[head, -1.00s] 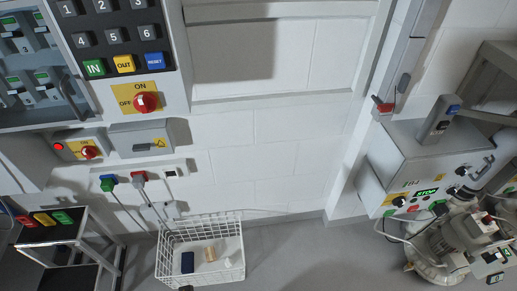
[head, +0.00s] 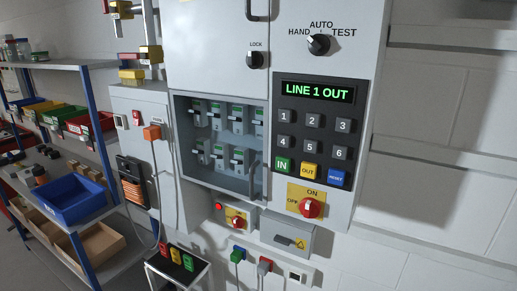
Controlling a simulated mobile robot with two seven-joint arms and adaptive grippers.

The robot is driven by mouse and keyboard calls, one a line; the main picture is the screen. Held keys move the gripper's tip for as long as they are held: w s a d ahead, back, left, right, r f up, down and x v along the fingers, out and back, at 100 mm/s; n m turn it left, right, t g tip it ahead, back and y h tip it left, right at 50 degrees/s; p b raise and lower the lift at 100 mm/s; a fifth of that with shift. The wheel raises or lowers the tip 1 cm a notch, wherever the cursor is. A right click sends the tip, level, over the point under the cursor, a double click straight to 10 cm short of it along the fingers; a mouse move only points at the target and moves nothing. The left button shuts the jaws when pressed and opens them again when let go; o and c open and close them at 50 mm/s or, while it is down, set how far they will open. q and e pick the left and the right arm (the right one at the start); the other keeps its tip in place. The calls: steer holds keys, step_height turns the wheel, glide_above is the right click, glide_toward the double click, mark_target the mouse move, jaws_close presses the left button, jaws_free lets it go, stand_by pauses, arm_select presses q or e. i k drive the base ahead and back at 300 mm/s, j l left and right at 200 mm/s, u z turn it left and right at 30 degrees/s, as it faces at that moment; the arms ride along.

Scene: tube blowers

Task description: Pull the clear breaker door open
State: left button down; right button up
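The breaker compartment (head: 222,187) is a recessed box in the grey control cabinet, with two rows of breakers (head: 240,119) inside. A dark vertical handle (head: 255,178) stands at the compartment's lower right edge. The clear door's pane is hard to make out against the breakers, so I cannot tell for certain whether it is fully shut. Neither of my grippers is in the head view.
Right of the compartment is a keypad panel (head: 313,133) reading "LINE 1 OUT", above a red rotary switch (head: 311,208). A grey side box (head: 138,110) and shelves with a blue bin (head: 76,202) stand left. A small stand (head: 178,262) is below.

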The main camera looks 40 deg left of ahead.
mark_target(253, 198)
steer(key=u, duration=1.6)
